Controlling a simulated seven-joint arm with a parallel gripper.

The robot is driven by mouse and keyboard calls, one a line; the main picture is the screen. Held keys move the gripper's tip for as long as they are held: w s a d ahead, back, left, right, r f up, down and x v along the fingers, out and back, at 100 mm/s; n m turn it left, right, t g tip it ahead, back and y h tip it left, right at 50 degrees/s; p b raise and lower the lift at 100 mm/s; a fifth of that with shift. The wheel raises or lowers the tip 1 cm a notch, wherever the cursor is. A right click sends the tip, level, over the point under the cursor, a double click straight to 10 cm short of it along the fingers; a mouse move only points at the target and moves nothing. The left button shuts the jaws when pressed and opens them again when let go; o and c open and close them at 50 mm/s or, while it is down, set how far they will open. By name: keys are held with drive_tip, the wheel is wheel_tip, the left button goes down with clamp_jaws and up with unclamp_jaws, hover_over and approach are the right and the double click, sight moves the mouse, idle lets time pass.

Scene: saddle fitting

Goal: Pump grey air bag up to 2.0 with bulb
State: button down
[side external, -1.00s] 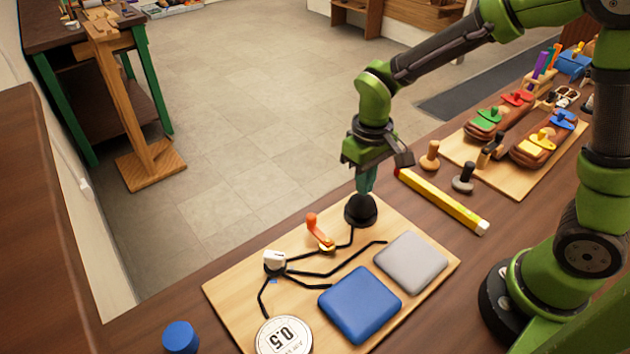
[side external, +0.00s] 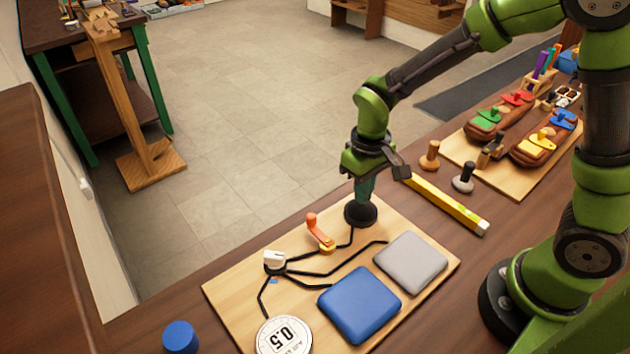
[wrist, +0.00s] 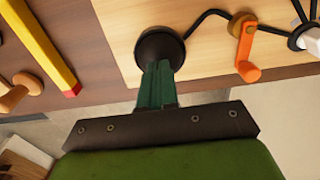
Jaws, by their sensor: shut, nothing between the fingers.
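The black rubber bulb (side external: 361,214) sits at the far corner of the wooden board (side external: 225,293). My gripper (side external: 364,198) is shut and empty, pointing down with its fingertips pressed on the bulb, which looks squashed. In the wrist view the green fingers (wrist: 158,80) reach the bulb (wrist: 160,48). The grey air bag (side external: 411,261) lies flat at the board's right, beside the blue bag (side external: 360,303). The round white gauge (side external: 284,337) reads 0.5. A white selector knob (side external: 274,259) joins the black hoses. An orange lever (side external: 319,231) stands on the bulb's hose.
A yellow bar (side external: 443,203) lies right of the bulb, close to my gripper. Two knobbed stamps (side external: 430,156) (side external: 464,178) and a board with brown saddle forms (side external: 545,145) stand further right. A blue cylinder (side external: 180,337) stands at the lower left.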

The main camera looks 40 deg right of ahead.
drive_tip(key=shift+f, duration=0.45)
drive_tip(key=shift+r, duration=1.75)
drive_tip(key=shift+f, duration=0.15)
drive_tip(key=shift+f, duration=1.6)
drive_tip(key=shift+r, duration=1.75)
drive_tip(key=shift+f, duration=0.1)
